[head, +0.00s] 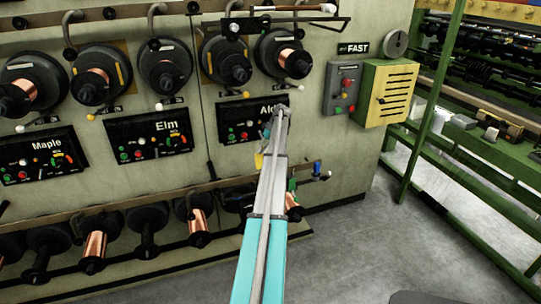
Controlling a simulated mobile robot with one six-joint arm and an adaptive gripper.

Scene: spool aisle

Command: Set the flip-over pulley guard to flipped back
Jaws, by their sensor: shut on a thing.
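My arm reaches up from the bottom middle to the machine face. My gripper (278,112) is at the right part of the panel marked "Ald…" (237,122), whose last letters it covers. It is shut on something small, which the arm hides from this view. A yellow slotted box (391,93) is on the machine's right end, apart from my gripper and to its right. It looks like a guard, but I cannot tell for sure that it is the pulley guard. A grey disc (395,43) is just above it.
A grey button box (343,88) under a "FAST" label (353,48) lies between my gripper and the yellow box. Black spools (163,66) stick out above the panels, with more copper spools (95,247) below. A green post (432,100) stands at right. Grey floor (370,245) is clear.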

